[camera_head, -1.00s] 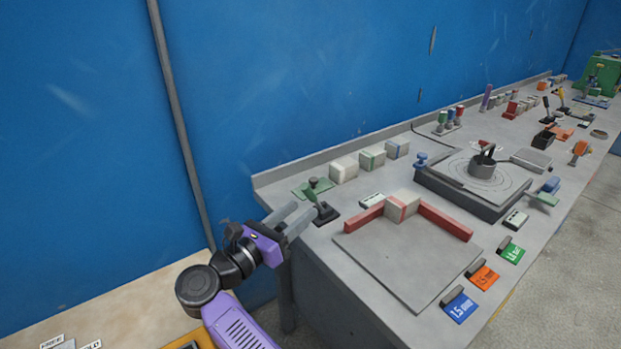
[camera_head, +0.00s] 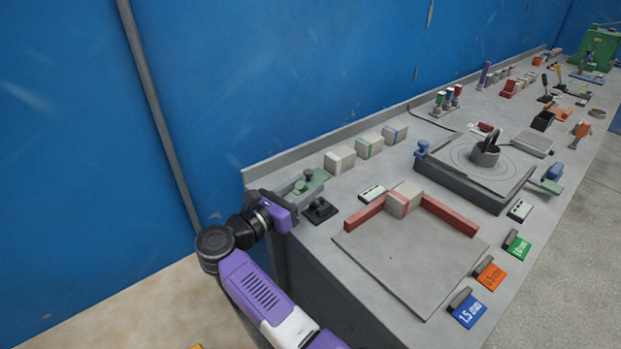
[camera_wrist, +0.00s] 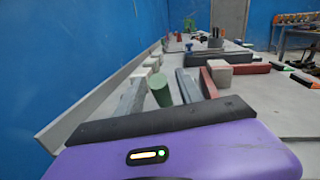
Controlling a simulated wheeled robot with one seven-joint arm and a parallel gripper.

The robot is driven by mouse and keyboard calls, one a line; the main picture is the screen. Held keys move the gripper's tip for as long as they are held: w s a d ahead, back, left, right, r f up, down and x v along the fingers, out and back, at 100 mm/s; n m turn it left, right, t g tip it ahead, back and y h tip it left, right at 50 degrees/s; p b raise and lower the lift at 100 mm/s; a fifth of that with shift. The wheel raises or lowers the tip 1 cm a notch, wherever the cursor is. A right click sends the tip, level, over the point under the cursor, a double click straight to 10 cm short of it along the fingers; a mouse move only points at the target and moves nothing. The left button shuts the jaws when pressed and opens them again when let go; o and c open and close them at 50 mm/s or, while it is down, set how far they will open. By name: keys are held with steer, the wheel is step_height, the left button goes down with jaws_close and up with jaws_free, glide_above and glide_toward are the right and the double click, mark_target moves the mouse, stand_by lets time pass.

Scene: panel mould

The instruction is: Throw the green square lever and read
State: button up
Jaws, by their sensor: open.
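The green lever handle (camera_head: 301,187) stands at the near left end of the bench, above a black square base (camera_head: 320,210). My gripper (camera_head: 305,184) is at the handle, low over the bench. In the wrist view the handle shows as a green cylinder (camera_wrist: 160,91), tilted, between my two grey fingers (camera_wrist: 161,80). The fingers are apart, one on either side of it; whether either touches it I cannot tell. The lower part of the handle is hidden.
Several pale blocks (camera_head: 340,160) line the back. A small white display (camera_head: 372,193) lies right of the lever. A grey plate (camera_head: 410,260) with red bars (camera_head: 447,216) fills the front. The blue wall (camera_head: 240,80) is close behind the bench.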

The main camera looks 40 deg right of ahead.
steer(key=shift+w+d, duration=0.15)
steer(key=shift+d, duration=0.95)
jaws_close()
stand_by(0.7)
